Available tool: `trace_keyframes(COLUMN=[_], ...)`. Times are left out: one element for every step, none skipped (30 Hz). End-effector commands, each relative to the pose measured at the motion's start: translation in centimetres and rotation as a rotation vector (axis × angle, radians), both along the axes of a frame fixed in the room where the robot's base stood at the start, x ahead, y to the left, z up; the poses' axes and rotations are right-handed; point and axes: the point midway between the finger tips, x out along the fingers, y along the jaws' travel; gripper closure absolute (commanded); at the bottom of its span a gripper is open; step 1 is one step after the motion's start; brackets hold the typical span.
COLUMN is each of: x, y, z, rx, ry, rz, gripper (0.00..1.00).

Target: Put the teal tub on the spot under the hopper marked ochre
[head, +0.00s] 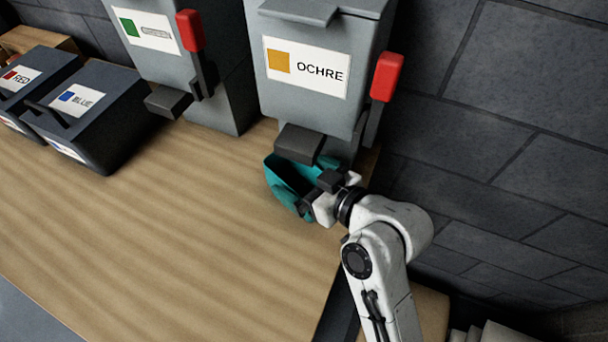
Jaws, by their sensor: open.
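The teal tub (284,188) stands on the wooden table below the dark spout (299,143) of the grey hopper marked OCHRE (308,78). The spout hides part of its far rim. My gripper (318,194) is at the tub's right side, with its fingers open around or beside the near right wall; I cannot tell whether they touch it. The spot under the hopper is hidden by the tub and the spout.
A second hopper with a green label (147,30) stands to the left. Dark bins marked RED (38,77) and BLUE (85,112) sit at the far left. Red levers (386,77) stick out beside the hoppers. The table (180,230) is clear in front.

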Motion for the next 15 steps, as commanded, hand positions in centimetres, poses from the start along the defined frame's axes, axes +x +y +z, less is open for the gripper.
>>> trace_keyframes(x=[0.0,0.0,0.0,0.0,-0.2,-0.5,-0.7,-1.0,-1.4,-1.8,-2.2,-2.7,-3.2,-3.6,-4.1], y=[0.0,0.0,0.0,0.0,-0.2,-0.6,-0.8,-1.2,-1.7,-2.1,-2.5,-3.1,-3.6,-4.0,-4.6], z=[0.0,0.1,0.3,0.5,0.3,0.4,0.6,0.7,0.9,1.1,1.3,1.6,1.8,2.1,2.4], rx=[0.000,0.000,0.000,0.000,0.000,0.001,0.002,0.002,0.000,0.000,-0.001,0.001,0.001,0.000,0.000], ry=[0.000,0.000,0.000,0.000,0.000,0.000,-0.001,-0.001,-0.001,-0.001,-0.002,-0.001,-0.001,-0.002,-0.001], rz=[0.000,0.000,0.000,0.000,-0.001,-0.001,-0.002,-0.002,-0.002,-0.003,-0.002,-0.003,-0.003,-0.004,-0.003], gripper=[0.00,0.00,0.00,0.00,0.00,0.00,0.00,0.00,0.00,0.00,0.00,0.00,0.00,0.00,0.00])
